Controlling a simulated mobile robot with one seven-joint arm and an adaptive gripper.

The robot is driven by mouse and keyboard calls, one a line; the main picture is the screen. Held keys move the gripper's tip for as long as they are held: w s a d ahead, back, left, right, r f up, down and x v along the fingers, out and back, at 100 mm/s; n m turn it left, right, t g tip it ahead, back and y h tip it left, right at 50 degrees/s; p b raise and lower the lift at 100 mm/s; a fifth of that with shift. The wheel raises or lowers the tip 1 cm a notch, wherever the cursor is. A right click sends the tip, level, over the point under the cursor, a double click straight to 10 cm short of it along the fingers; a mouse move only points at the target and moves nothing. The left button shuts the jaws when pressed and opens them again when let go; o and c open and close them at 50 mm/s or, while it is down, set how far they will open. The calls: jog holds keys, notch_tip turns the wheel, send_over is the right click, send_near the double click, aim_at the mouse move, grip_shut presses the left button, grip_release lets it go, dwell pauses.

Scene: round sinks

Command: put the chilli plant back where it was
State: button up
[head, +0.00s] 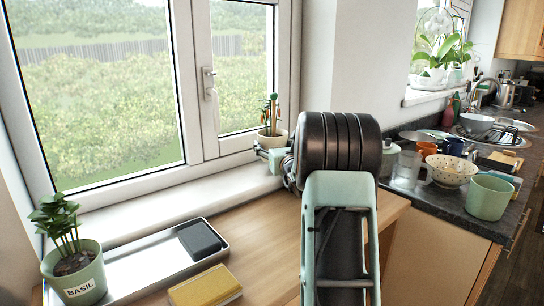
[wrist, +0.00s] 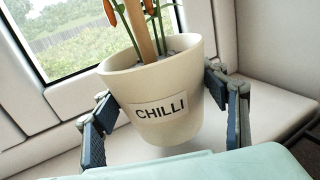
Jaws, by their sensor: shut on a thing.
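The chilli plant (wrist: 155,100) is in a cream pot labelled CHILLI, with a stake and orange-red chillies above it. In the head view the chilli plant (head: 272,125) shows at the window, just left of my arm. My gripper (wrist: 165,115) has one finger on each side of the pot and is shut on it. In the head view my gripper (head: 272,158) is partly hidden by my arm. The pot looks held around the window sill (head: 170,203); I cannot tell whether its base touches the sill.
A basil plant (head: 76,270) in a green pot stands at the left by a metal tray (head: 150,275) holding a dark box (head: 200,240). A yellow book (head: 205,287) lies on the wooden table (head: 262,236). Crockery, including a green pot (head: 489,197), crowds the right counter.

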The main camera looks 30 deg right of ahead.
jog(key=shift+w+f, duration=0.1)
jog(key=shift+w, duration=0.1)
jog(key=shift+f, duration=1.6)
jog(key=shift+b, duration=0.3)
jog(key=shift+f, duration=0.15)
jog(key=o, duration=1.6)
jog(key=shift+c, duration=0.2)
